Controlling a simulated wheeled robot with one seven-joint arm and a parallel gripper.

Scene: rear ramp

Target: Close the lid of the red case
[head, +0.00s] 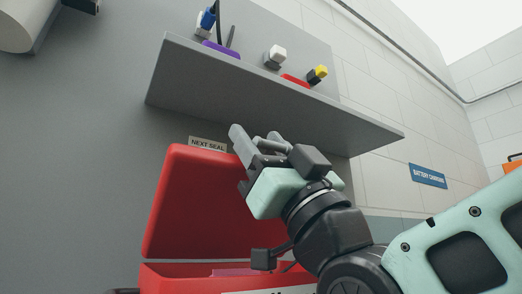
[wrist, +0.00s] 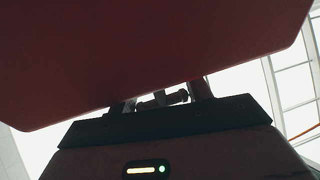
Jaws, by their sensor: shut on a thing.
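The red case stands at the bottom of the head view, its lid (head: 195,210) raised nearly upright above the red base (head: 165,275). My gripper (head: 252,143) is at the upper right part of the lid, its fingers shut on the lid's edge. In the wrist view the dark red lid (wrist: 150,50) fills the top, and my gripper's fingers (wrist: 162,98) show partly behind its lower edge. The lid's right part is hidden behind my gripper and arm in the head view. A purple thing shows inside the base.
A grey shelf (head: 250,95) juts out just above the lid and my gripper, with several small items on it. A "NEXT SEAL" label (head: 207,144) is on the grey wall behind the lid. A blue "BATTERY CHARGING" sign (head: 427,176) hangs at the right.

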